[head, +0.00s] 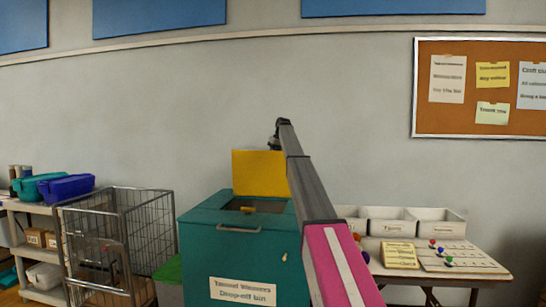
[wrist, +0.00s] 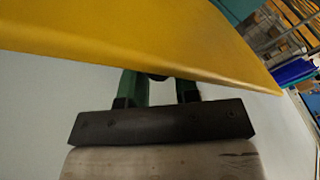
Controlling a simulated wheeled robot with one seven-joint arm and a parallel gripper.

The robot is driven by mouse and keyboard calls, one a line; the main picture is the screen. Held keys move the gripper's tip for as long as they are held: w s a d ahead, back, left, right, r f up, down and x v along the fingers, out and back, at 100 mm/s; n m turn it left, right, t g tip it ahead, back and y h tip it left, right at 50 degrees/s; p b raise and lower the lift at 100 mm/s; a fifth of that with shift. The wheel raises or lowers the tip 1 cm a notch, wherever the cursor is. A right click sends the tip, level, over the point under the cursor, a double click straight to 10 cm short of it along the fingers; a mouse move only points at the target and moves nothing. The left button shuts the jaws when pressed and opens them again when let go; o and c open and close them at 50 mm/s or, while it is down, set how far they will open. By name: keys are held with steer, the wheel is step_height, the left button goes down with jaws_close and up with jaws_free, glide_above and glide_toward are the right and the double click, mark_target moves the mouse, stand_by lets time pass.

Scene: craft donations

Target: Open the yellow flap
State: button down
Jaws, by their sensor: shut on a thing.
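The yellow flap (head: 260,172) stands raised, nearly upright, at the back of the teal drop-off bin (head: 205,258) in the head view. The bin's top opening (head: 262,206) shows in front of it. In the wrist view the flap (wrist: 150,40) fills the upper part and slants down to the right. My gripper (wrist: 158,82) has green fingers that reach to the flap's edge and are shut on it. The fingertips are partly hidden by the flap. In the head view my arm passes right of the flap, and the fingers cannot be made out.
A wire cart (head: 150,235) stands left of the bin, beside a shelf unit (head: 45,296) with blue and teal containers. A table (head: 490,270) with white trays (head: 436,222) and a yellow card is on the right. The wall is behind the bin.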

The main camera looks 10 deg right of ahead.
steer(key=shift+w+d+f+g, duration=0.1)
steer(key=shift+d+f+g, duration=0.1)
steer(key=shift+d+f, duration=0.25)
steer(key=shift+w+d+f+g, duration=0.1)
steer(key=shift+d+f+g, duration=0.1)
steer(key=shift+d, duration=0.3)
steer(key=shift+s, duration=0.1)
steer(key=c, duration=1.3)
jaws_free()
steer(key=o, duration=0.5)
steer(key=shift+d, duration=0.2)
steer(key=shift+w+a+r, duration=0.2)
steer(key=shift+w+r, duration=0.05)
steer(key=shift+r, duration=0.05)
